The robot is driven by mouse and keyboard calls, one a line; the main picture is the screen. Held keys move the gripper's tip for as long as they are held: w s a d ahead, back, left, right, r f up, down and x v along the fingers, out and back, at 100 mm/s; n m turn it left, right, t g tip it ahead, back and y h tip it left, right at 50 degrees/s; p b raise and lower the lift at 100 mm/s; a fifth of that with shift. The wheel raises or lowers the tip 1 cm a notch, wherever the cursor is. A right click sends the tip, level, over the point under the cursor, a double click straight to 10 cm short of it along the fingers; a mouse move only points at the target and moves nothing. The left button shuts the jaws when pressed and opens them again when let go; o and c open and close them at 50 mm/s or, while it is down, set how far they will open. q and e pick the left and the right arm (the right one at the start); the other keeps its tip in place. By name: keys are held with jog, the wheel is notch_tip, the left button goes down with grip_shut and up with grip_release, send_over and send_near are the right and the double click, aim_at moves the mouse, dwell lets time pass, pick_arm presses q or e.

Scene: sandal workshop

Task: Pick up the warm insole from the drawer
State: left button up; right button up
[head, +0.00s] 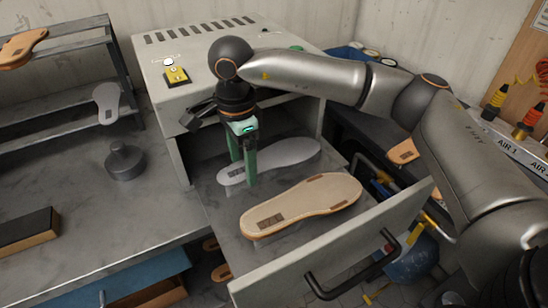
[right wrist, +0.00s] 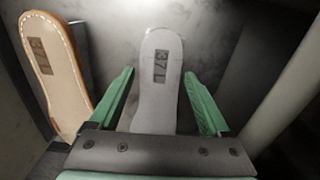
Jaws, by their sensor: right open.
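A grey insole (head: 283,157) lies flat in the open drawer (head: 222,214) of the oven-like cabinet. In the right wrist view the grey insole (right wrist: 157,80) carries a dark "37 L" mark. A tan, stitched sole (head: 300,203) lies beside it, nearer the drawer front; it also shows in the right wrist view (right wrist: 60,82). My right gripper (head: 243,171) is open and points down over the heel end of the grey insole. In the right wrist view its green fingers (right wrist: 160,100) stand on either side of the grey insole. My left gripper is not in view.
The cabinet (head: 215,62) overhangs the drawer's back. The drawer front with its black handle (head: 350,265) rises at the near side. On the left bench are a dark round weight (head: 125,161), a rack (head: 75,80) with soles and a dark block (head: 27,240).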

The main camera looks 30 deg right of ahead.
jog(key=shift+f, duration=0.1)
jog(key=c, duration=1.1)
